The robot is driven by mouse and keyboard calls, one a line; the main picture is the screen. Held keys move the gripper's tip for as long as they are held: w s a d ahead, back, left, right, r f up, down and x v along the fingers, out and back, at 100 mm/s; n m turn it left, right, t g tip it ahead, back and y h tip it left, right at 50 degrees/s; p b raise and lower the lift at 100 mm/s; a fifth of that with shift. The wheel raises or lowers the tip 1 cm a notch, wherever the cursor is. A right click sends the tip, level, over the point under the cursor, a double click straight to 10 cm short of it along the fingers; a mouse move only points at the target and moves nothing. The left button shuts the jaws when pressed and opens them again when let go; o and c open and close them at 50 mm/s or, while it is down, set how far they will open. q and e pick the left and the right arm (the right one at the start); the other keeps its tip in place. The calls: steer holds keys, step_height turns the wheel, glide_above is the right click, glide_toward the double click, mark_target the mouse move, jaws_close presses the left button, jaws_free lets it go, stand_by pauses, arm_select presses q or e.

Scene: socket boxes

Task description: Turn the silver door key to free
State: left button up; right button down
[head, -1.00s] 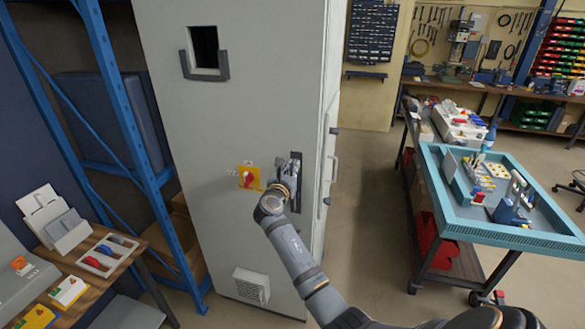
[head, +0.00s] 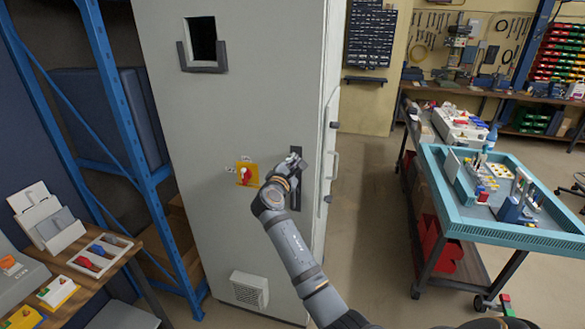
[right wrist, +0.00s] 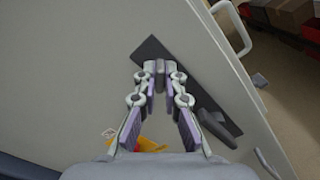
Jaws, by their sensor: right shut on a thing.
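The grey cabinet door (head: 240,110) carries a dark upright lock plate (head: 296,151) near its right edge. My right gripper (head: 294,161) is at this plate and covers much of it in the head view. In the right wrist view the fingertips (right wrist: 160,72) are shut on the small key (right wrist: 160,64), at the upper end of the plate (right wrist: 188,84). The key is mostly hidden between the fingers, so its exact angle cannot be read. A dark lever handle (right wrist: 213,126) lies lower on the plate. My left gripper is not in view.
A red knob on a yellow plate (head: 240,180) is left of my gripper. A pale pull handle (head: 333,165) is on the cabinet's right side. A blue rack (head: 118,110) stands at left, a turquoise-topped cart (head: 480,232) at right. Floor between is free.

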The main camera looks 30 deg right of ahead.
steer(key=shift+f+m+b, duration=0.2)
steer(key=shift+m+b, duration=3.35)
steer(key=shift+m, duration=0.95)
steer(key=c, duration=1.5)
jaws_free()
steer(key=shift+o, duration=0.2)
